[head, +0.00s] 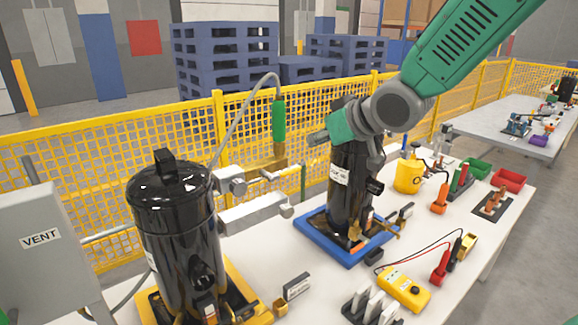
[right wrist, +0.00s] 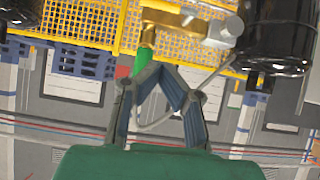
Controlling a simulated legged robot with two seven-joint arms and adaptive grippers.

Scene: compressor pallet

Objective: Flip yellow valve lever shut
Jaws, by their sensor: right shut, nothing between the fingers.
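A brass valve body (head: 270,167) sits on the pipework between the two black compressor tanks, below a green hose grip (head: 279,118). The right wrist view also shows the brass body (right wrist: 172,22) and the green grip (right wrist: 143,58). I cannot tell a separate yellow lever on it. Another brass-yellow piece (head: 386,226) sits at the foot of the right tank. My right gripper (head: 314,139) is shut and empty, to the right of the brass valve and apart from it. Its closed fingers (right wrist: 163,74) show below the brass body in the wrist view. My left gripper is out of view.
The left black tank (head: 176,220) stands on a yellow tray; the right one (head: 346,190) stands in a blue tray (head: 322,245). A yellow meter (head: 404,290) with leads lies in front. A grey VENT box (head: 40,240) is at left. A yellow mesh fence (head: 100,165) runs behind.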

